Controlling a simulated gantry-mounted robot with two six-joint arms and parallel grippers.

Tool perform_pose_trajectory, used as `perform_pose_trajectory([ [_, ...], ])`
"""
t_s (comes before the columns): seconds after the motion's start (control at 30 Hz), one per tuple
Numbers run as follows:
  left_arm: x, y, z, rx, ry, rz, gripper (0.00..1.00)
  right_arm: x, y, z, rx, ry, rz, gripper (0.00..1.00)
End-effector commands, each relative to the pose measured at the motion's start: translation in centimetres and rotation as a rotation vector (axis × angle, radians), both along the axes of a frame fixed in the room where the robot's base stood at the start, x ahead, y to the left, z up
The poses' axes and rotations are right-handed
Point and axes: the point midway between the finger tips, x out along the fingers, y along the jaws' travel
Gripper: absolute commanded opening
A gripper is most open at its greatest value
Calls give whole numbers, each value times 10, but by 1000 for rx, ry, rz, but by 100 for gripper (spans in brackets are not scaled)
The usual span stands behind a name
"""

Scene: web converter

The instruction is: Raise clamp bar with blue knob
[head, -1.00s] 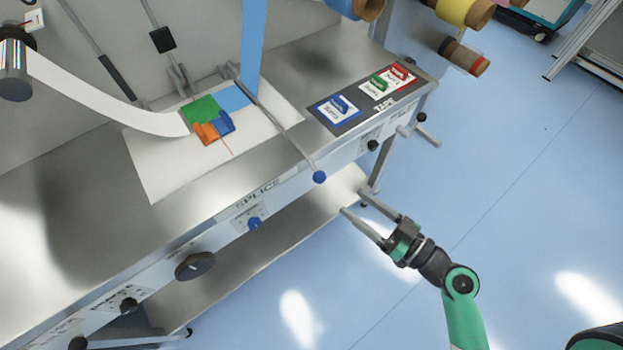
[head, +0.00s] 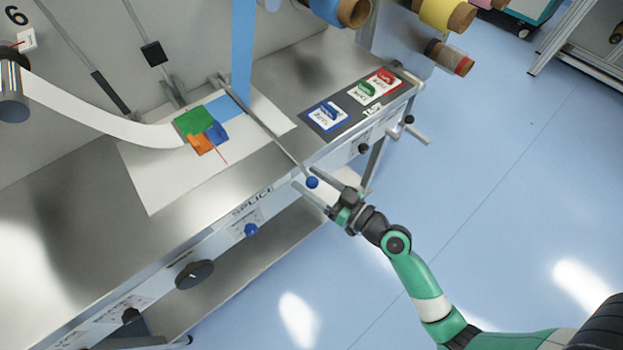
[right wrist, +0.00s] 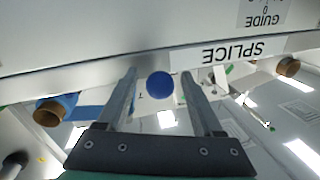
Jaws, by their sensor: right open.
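The clamp bar (head: 270,131) is a thin metal rod lying over the splice table, from a hinge at the back to past the front edge. Its blue knob (head: 312,182) sits at the front end. My right gripper (head: 318,184) is open, with its two fingers on either side of the knob in the head view. In the right wrist view the knob (right wrist: 160,85) shows between the open fingertips with gaps at both sides. I cannot tell whether a finger touches it. My left gripper is not in view.
A second blue knob (head: 251,229) and a black knob (head: 194,274) are on the table's front panel. Coloured pieces (head: 200,126) and a white web lie on the splice surface (head: 160,185). A dark card panel (head: 345,122) lies at right. Open floor is right of the table.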

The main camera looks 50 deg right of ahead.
Motion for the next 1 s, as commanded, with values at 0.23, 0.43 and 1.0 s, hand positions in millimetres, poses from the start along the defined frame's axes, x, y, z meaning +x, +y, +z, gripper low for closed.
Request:
perform_pose_trajectory([
  [0.23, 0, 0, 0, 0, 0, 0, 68, 0, 0, 0, 0, 0, 0, 28],
  [0.43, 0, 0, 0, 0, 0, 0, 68, 0, 0, 0, 0, 0, 0, 0],
  [1.0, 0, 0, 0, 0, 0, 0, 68, 0, 0, 0, 0, -1, 0, 0],
])
